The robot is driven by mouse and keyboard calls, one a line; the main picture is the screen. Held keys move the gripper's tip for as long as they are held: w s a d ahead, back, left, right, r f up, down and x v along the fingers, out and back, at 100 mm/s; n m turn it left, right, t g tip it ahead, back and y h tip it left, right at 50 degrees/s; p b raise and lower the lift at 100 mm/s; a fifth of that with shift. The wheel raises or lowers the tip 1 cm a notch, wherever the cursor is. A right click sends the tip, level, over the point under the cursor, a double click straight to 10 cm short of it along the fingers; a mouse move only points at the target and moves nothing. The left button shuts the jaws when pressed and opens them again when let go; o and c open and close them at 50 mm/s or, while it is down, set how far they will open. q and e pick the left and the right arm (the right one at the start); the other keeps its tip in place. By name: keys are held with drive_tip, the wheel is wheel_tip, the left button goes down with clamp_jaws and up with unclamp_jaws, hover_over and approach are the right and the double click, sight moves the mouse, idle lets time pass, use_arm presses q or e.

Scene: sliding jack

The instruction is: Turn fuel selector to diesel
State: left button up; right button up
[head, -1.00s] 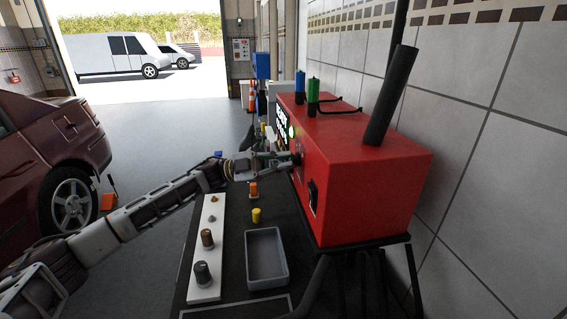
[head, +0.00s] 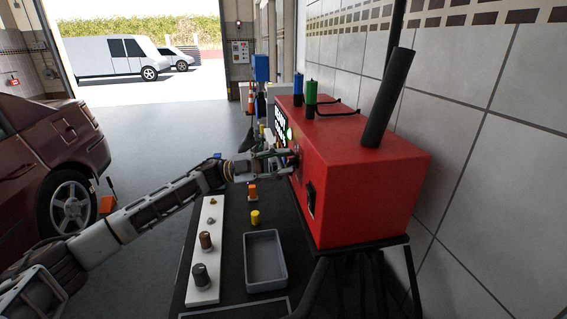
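The red machine (head: 365,190) stands on a dark bench, its front panel facing left and seen at a steep angle. My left gripper (head: 287,160) reaches in from the left, with its fingertips at the front panel. A small dark part of the panel (head: 296,150) shows by the fingertips. I cannot tell whether it is the fuel selector, as the gripper hides much of that area. The finger gap is too small to read, and so is any contact. No diesel marking is legible. My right gripper is not in view.
A white strip with several knobs (head: 205,262), a grey tray (head: 265,284), a yellow cap (head: 255,217) and an orange-topped piece (head: 252,190) are on the bench. Blue (head: 298,88) and green (head: 311,92) cylinders and a black pipe (head: 389,97) rise from the machine.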

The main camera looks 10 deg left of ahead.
use_arm(q)
drive_tip(key=shift+a, duration=0.1)
drive_tip(key=w+v, duration=0.1)
drive_tip(key=v, duration=1)
drive_tip(key=shift+s+a, duration=0.45)
drive_tip(key=shift+s, duration=0.05)
drive_tip(key=shift+f, duration=0.15)
